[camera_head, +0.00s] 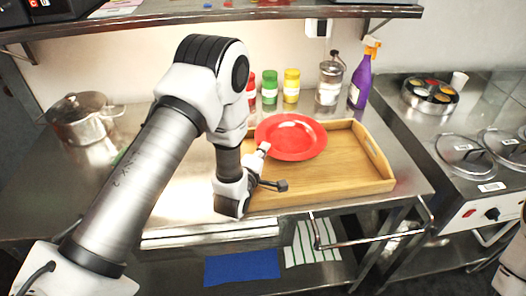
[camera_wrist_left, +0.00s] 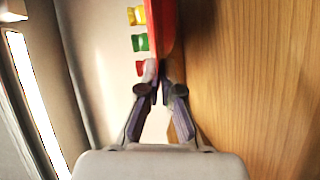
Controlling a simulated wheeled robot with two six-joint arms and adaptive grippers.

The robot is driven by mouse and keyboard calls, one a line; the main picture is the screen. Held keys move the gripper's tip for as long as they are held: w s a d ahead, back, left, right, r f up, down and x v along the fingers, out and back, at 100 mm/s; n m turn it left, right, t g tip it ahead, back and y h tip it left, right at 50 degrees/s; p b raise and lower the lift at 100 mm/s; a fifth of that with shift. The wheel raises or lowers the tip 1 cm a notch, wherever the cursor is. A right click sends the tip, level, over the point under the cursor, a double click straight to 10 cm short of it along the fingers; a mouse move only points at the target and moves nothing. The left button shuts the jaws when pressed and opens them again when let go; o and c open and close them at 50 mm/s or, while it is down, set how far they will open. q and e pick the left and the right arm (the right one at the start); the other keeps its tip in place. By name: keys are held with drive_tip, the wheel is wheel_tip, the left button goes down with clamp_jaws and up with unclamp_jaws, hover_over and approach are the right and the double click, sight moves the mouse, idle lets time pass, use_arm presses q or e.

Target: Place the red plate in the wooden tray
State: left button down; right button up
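The red plate (camera_head: 290,137) is over the back left part of the wooden tray (camera_head: 365,185) in the head view and hides part of the tray's back wall. My left gripper (camera_head: 265,166) is at the plate's near left edge. In the left wrist view the plate (camera_wrist_left: 166,32) shows nearly edge-on, and the fingers (camera_wrist_left: 160,82) close around its near rim. The wood of the tray (camera_wrist_left: 250,80) fills the right side there. The plate looks held above the tray floor; the exact gap is hard to tell. My right gripper is not in view.
Red, green (camera_head: 269,87) and yellow (camera_head: 291,86) jars, a glass dispenser (camera_head: 330,80) and a purple spray bottle (camera_head: 361,78) stand behind the tray. A steel pot (camera_head: 84,118) is at the left. The tray's front right floor is clear.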

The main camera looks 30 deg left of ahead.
use_arm(q)
drive_tip(key=c, duration=1.3)
unclamp_jaws()
drive_tip(key=shift+s+f, duration=0.15)
drive_tip(key=shift+f, duration=0.25)
drive_tip(key=shift+r+p, duration=0.95)
drive_tip(key=shift+s+f+b, duration=0.55)
drive_tip(key=shift+s+b, duration=0.2)
drive_tip(key=shift+b, duration=0.05)
drive_tip(key=s, duration=0.2)
drive_tip(key=s+r+b, duration=0.1)
drive_tip(key=s, duration=0.4)
drive_tip(key=shift+d+r+b, duration=0.15)
drive_tip(key=shift+d+b, duration=0.25)
drive_tip(key=s+p, duration=0.1)
drive_tip(key=s+r, duration=0.1)
drive_tip(key=shift+s+d+p, duration=0.15)
drive_tip(key=shift+s+p, duration=0.15)
drive_tip(key=shift+p, duration=0.05)
drive_tip(key=shift+s, duration=0.25)
